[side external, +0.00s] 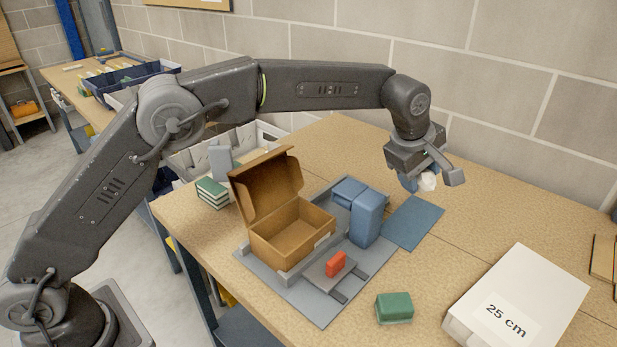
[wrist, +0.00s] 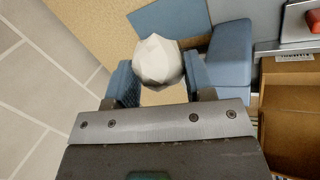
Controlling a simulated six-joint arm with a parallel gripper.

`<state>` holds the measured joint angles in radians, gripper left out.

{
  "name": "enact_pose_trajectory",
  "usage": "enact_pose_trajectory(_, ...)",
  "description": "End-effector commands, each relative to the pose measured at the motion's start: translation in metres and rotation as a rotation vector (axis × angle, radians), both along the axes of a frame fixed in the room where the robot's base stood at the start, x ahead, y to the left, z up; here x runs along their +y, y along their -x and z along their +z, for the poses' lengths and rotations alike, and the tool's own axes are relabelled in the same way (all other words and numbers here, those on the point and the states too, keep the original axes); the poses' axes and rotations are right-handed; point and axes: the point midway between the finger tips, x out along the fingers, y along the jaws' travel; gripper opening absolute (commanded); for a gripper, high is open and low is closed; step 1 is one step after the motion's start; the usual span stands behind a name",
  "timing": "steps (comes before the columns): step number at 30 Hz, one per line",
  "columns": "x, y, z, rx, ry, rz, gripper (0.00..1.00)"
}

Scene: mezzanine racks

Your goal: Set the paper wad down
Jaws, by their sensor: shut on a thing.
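The paper wad (wrist: 158,61) is a white, crumpled, faceted ball. In the wrist view it sits between the two blue fingers of my gripper (wrist: 160,80), which is shut on it. In the side external view the wad (side external: 428,182) shows small and partly hidden between the jaws of my gripper (side external: 426,183). My gripper holds it above the wooden table (side external: 480,215), near the wall side and above and beyond the flat blue mat (side external: 413,222).
An open cardboard box (side external: 290,238), blue blocks (side external: 366,218) and a red block (side external: 335,263) stand on a grey fixture (side external: 318,312). A green block (side external: 394,307) and a white "25 cm" box (side external: 520,300) are nearer the front. Bare table lies right of the mat.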

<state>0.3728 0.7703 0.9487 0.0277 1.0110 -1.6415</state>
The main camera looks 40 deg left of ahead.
Motion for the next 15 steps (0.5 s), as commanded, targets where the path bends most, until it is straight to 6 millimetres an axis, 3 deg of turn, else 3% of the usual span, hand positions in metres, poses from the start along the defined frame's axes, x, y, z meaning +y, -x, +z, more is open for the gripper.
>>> enact_pose_trajectory(8,0.098,-0.027,0.000,0.007,-0.001,0.072,0.27)
enact_pose_trajectory(15,0.222,-0.037,0.000,0.010,0.000,0.159,0.27)
